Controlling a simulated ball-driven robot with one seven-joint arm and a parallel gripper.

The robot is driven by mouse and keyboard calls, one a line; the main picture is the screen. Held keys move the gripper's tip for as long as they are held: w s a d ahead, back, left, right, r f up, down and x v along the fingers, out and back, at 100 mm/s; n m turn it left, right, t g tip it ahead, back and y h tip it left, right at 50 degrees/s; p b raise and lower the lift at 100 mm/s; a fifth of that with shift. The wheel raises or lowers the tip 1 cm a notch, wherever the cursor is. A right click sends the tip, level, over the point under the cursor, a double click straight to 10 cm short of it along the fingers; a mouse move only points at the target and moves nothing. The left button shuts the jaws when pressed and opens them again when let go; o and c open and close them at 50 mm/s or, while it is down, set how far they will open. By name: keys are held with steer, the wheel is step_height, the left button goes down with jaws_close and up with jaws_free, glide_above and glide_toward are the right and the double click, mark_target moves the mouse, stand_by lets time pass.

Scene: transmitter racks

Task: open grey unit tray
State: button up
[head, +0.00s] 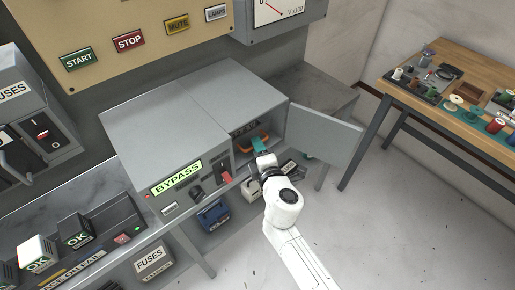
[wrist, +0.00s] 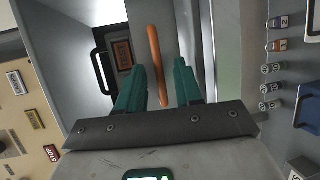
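The grey unit (head: 180,115) stands on the bench with its right-hand door (head: 325,135) swung open. My gripper (head: 258,146) reaches into the open compartment, its teal fingers beside an orange handle. In the wrist view the orange bar handle (wrist: 154,50) runs lengthwise between my two green fingers (wrist: 160,85). The fingers are apart, with a gap visible on each side of the bar. The handle lies in front of a grey face (wrist: 172,30), which may be the tray front. The tray body is mostly hidden by my gripper and the compartment.
A lit BYPASS panel (head: 177,177) and a red switch (head: 226,177) are on the unit's front, left of the opening. A blue box (head: 213,215) and other boxes sit below. A wooden workbench (head: 455,60) stands at right, with clear floor between.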

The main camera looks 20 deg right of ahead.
steer(key=shift+w+f, duration=0.1)
steer(key=shift+w, duration=0.3)
jaws_close()
stand_by(1.3)
